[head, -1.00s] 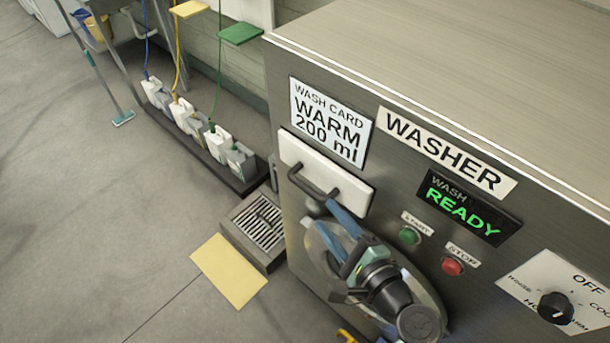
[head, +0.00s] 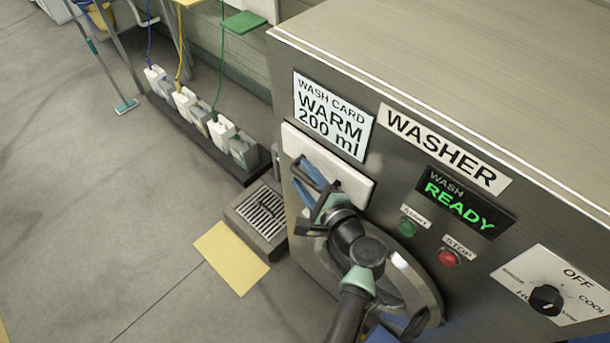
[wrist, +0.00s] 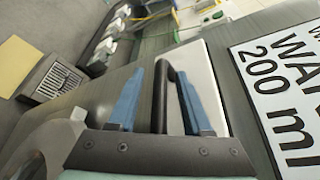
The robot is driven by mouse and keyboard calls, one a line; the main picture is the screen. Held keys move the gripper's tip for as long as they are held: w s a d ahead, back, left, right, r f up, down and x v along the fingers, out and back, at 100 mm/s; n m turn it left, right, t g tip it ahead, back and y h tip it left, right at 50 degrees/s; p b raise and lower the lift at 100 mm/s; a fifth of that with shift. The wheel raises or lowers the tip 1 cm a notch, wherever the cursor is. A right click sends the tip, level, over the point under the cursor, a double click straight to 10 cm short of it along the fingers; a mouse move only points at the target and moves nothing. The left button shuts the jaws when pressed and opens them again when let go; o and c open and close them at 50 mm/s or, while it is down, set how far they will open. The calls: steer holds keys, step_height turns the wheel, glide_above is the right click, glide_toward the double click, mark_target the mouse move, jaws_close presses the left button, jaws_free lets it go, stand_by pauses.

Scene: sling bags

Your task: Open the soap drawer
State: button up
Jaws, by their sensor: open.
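The soap drawer has a white front (head: 352,187) on the washer's face, below the wash card, and looks closed. It also shows in the wrist view (wrist: 207,75). Its dark bar handle (wrist: 161,100) stands out from the front. My gripper (head: 309,180) is at the handle with its blue fingers open. In the wrist view my gripper (wrist: 160,82) has one finger on each side of the handle bar, with small gaps visible. The gripper and wrist hide part of the handle and the drawer's lower edge in the head view.
The washer (head: 460,60) has a green start button (head: 408,227), a red stop button (head: 449,257) and a dial (head: 547,299) right of the drawer. Its display reads READY. A floor drain (head: 260,217) and yellow mat (head: 231,257) lie left. Open floor is beyond.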

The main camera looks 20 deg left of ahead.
jaws_close()
stand_by(1.3)
